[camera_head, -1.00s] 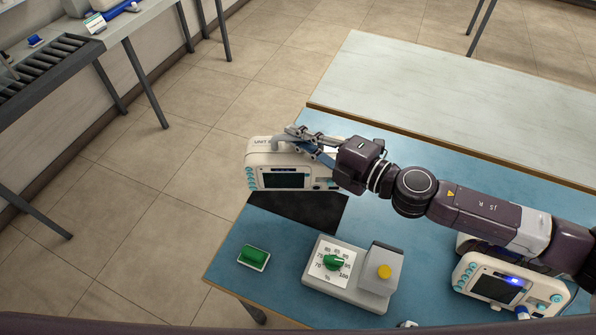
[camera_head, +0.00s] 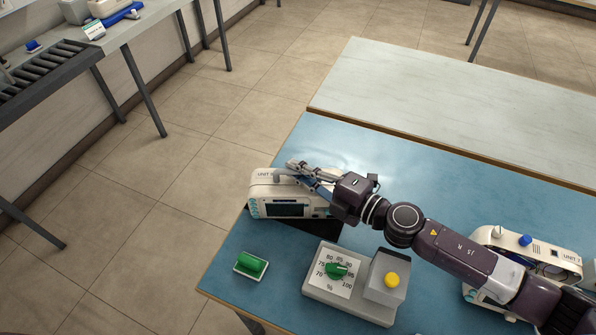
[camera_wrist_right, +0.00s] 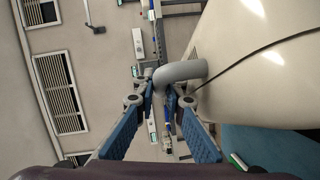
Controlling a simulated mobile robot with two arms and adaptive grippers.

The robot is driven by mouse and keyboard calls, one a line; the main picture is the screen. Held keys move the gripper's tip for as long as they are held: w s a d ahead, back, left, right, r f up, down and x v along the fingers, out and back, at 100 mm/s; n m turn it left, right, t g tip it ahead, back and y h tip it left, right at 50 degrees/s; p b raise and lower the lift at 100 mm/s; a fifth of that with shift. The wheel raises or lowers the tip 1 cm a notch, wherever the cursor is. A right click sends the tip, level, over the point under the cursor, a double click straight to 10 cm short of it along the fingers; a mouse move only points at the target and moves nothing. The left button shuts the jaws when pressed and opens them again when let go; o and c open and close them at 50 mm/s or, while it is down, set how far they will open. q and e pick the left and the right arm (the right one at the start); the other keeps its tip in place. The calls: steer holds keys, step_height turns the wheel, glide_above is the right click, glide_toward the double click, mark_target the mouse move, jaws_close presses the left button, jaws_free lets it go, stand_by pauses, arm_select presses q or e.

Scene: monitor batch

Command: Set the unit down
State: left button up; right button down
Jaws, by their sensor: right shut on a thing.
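The unit is a cream-white monitor (camera_head: 263,190) with a dark screen, light-blue side buttons and a grey top handle. It stands upright over a black mat (camera_head: 308,226) at the table's left edge, covering most of it. I cannot tell whether its base touches the mat. My right gripper (camera_head: 300,168) is shut on the unit's handle from the right. The right wrist view shows the blue-padded fingers (camera_wrist_right: 167,88) at the grey handle (camera_wrist_right: 182,71), with the unit's pale casing (camera_wrist_right: 255,60) beside them. My left gripper is out of view.
A dial box (camera_head: 345,300) with a green knob and yellow button stands in front of the mat. A green switch (camera_head: 251,264) lies to its left. A second unit (camera_head: 535,253) is at the right, partly behind my arm. The blue table (camera_head: 400,165) is clear behind.

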steer(key=shift+r, duration=0.15)
steer(key=c, duration=2.5)
jaws_free()
steer(key=shift+f, duration=0.25)
steer(key=o, duration=0.5)
steer(key=shift+r, duration=0.2)
steer(key=shift+s+d+f, duration=0.15)
steer(key=shift+s+d, duration=0.1)
steer(key=shift+d, duration=0.05)
steer(key=b+v, duration=0.4)
steer(key=v, duration=0.7)
steer(key=shift+s+d, duration=0.1)
steer(key=shift+s, duration=0.05)
